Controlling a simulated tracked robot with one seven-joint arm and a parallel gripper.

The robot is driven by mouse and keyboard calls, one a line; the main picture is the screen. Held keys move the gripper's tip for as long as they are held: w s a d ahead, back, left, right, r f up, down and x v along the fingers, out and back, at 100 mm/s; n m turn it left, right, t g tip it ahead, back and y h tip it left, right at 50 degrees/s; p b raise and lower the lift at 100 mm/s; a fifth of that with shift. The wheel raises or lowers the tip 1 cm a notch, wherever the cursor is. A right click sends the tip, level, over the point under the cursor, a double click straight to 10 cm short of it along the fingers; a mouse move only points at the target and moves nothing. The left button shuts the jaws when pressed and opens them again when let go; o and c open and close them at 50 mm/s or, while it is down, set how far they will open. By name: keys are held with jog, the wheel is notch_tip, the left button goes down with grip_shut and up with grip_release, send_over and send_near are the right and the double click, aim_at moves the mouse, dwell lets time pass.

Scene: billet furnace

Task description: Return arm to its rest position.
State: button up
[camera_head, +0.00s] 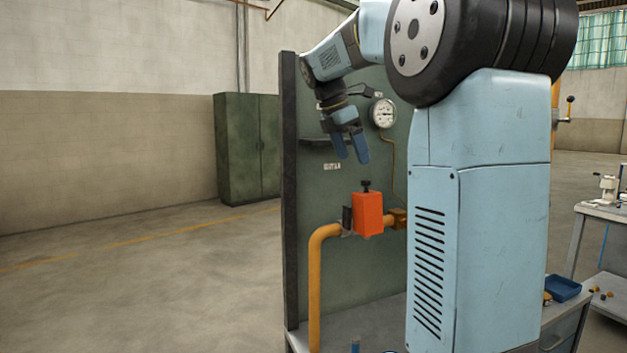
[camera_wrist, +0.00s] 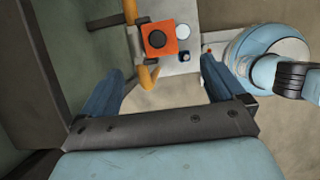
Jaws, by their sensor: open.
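My gripper (camera_head: 350,148) hangs from my raised arm in front of a green panel (camera_head: 375,265), pointing down. Its two blue fingers are apart with nothing between them. An orange-red valve box (camera_head: 368,214) with a black knob on top sits below the fingers on a yellow pipe (camera_head: 315,280). In the wrist view my gripper (camera_wrist: 160,85) shows its fingers spread at left and right. The orange box (camera_wrist: 158,38) appears beyond them, apart from both.
A round gauge (camera_head: 383,113) is on the panel, right of my gripper. A dark ledge (camera_head: 318,141) juts out at its left. A green cabinet (camera_head: 248,147) stands behind. A blue tray (camera_head: 563,288) lies at lower right, near a workbench (camera_head: 605,210). Open floor lies left.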

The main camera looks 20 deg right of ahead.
jog(key=s+a+f+m+t+y, duration=0.1)
jog(key=s+a+f+m, duration=0.3)
jog(key=s+f+m, duration=0.2)
jog(key=s+a+f+m+t+y, duration=0.2)
jog(key=s+a+f+m, duration=0.3)
jog(key=s, duration=0.6)
jog(key=s+a+f+m+t+y, duration=0.1)
jog(key=s+a+f+m+t, duration=0.1)
jog(key=s+a+f+m, duration=0.2)
jog(key=s+f+m, duration=0.3)
jog(key=s, duration=0.1)
jog(key=shift+s+a+f, duration=0.15)
jog(key=shift+s+a, duration=0.05)
jog(key=shift+s, duration=0.05)
